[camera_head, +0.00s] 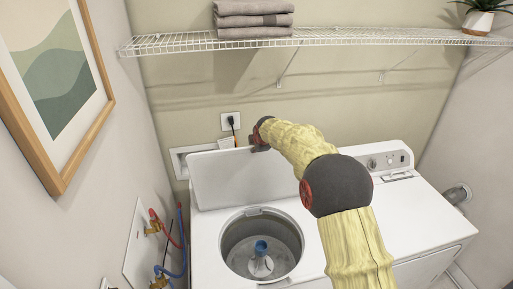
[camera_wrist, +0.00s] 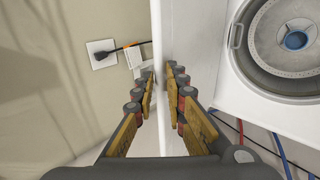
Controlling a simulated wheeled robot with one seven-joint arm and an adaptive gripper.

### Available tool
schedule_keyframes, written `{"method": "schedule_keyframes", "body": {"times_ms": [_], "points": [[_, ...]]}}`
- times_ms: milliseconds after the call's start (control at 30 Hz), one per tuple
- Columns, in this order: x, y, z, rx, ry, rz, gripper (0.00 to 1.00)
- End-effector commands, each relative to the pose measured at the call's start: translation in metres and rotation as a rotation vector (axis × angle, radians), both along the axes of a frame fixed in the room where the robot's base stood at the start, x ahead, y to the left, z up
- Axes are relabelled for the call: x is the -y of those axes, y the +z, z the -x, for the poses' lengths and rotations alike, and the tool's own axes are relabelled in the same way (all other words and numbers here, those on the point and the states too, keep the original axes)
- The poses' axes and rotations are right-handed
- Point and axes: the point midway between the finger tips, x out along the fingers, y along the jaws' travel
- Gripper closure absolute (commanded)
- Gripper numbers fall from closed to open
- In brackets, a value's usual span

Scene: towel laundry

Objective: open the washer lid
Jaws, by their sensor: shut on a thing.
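The white washer lid (camera_head: 235,178) stands raised, nearly upright, at the back of the washer (camera_head: 208,235). The round tub opening below it is uncovered, with a blue-topped agitator (camera_head: 261,250) inside. My gripper (camera_head: 260,148) is at the lid's top edge, near its upper right part. In the wrist view my gripper (camera_wrist: 160,82) has one finger on each side of the lid (camera_wrist: 158,40), which shows edge-on between them. The fingers are shut on the lid. The exact finger contact in the head view is too small to tell.
A wall outlet (camera_head: 231,121) with a black plug is close behind the lid. A wire shelf (camera_head: 320,38) with folded towels (camera_head: 253,20) runs above. Red and blue hoses (camera_head: 181,240) are at the left wall. A second white machine (camera_head: 420,215) stands to the right.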

Motion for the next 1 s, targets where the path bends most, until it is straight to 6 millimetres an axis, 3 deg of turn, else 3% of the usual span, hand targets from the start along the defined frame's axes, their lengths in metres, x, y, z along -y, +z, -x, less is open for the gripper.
{"method": "schedule_keyframes", "body": {"times_ms": [233,267,333,733,1000], "points": [[-0.001,0.002,0.000,0.003,0.001,0.000,1.00],[0.000,0.002,0.000,0.003,0.001,0.000,0.86],[0.000,0.002,0.000,0.003,0.001,0.000,0.83],[0.001,0.005,0.003,0.001,0.000,0.000,0.83],[0.007,0.036,0.031,0.004,0.000,-0.001,0.83]]}}
